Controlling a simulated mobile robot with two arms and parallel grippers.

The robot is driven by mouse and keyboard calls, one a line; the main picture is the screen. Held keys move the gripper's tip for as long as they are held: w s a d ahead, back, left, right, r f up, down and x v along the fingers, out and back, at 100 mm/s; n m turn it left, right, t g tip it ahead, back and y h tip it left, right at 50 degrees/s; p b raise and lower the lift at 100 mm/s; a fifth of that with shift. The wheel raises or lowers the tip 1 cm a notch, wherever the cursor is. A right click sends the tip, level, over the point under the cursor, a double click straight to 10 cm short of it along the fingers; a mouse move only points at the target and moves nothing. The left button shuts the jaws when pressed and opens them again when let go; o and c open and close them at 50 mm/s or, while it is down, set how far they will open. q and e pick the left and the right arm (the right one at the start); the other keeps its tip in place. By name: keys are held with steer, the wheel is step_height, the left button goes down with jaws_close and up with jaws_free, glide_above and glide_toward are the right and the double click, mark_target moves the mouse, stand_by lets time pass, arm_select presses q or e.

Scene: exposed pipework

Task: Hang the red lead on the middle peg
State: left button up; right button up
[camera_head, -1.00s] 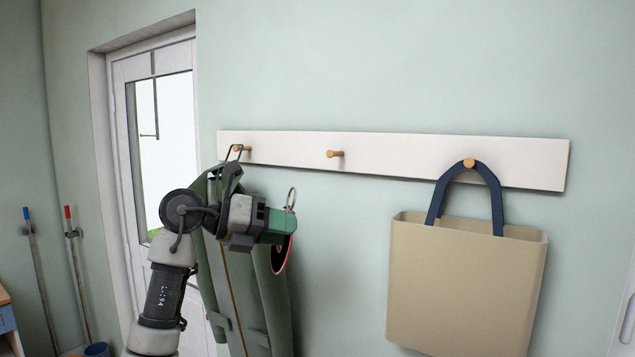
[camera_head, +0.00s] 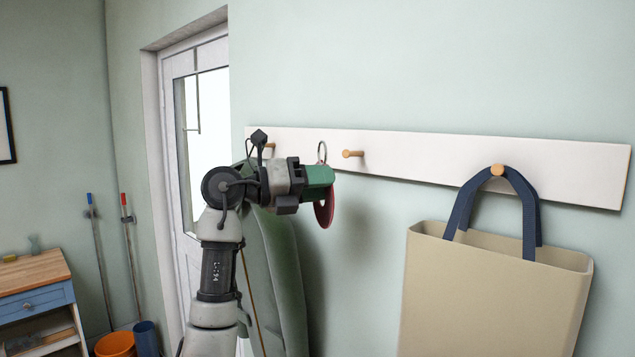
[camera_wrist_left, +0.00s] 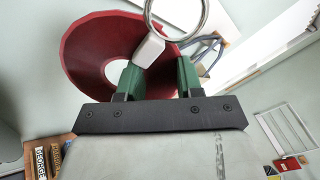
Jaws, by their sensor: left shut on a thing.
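The rail (camera_head: 420,158) on the wall bears three wooden pegs. The middle peg (camera_head: 352,154) is bare. My left gripper (camera_head: 326,178) is shut on the red lead (camera_head: 324,211), just left of and slightly below the middle peg in the head view. The lead's red round part hangs below the fingers, and its metal ring (camera_head: 322,152) stands up above them, apart from the peg in the picture. In the left wrist view the green fingers (camera_wrist_left: 160,75) grip a pale piece below the ring (camera_wrist_left: 178,18), with the red coil (camera_wrist_left: 85,55) behind. My right gripper is out of view.
A beige bag (camera_head: 490,290) hangs by dark blue straps from the right peg (camera_head: 497,170). A green coat (camera_head: 285,270) hangs at the left peg (camera_head: 269,147), partly hidden by my arm. The wall above the rail is clear.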

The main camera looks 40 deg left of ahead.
arm_select(q)
steer(key=w, duration=0.3)
steer(key=shift+w+d+f+p, duration=0.1)
steer(key=shift+w+d+p, duration=0.05)
steer(key=shift+d+p, duration=0.25)
steer(key=shift+w+f+p, duration=0.1)
steer(key=shift+w+p, duration=0.25)
steer(key=shift+w, duration=0.65)
steer(key=shift+w+d+f+p, duration=0.1)
steer(key=shift+w+f+p, duration=0.15)
steer(key=shift+w, duration=0.6)
steer(key=shift+w+d+f+p, duration=0.15)
steer(key=shift+w+f, duration=0.2)
steer(key=shift+w, duration=0.45)
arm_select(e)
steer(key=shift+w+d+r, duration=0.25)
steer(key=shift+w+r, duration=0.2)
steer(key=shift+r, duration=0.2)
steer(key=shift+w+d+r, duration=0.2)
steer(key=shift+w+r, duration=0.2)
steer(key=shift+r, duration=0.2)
arm_select(q)
steer(key=shift+a, duration=0.1)
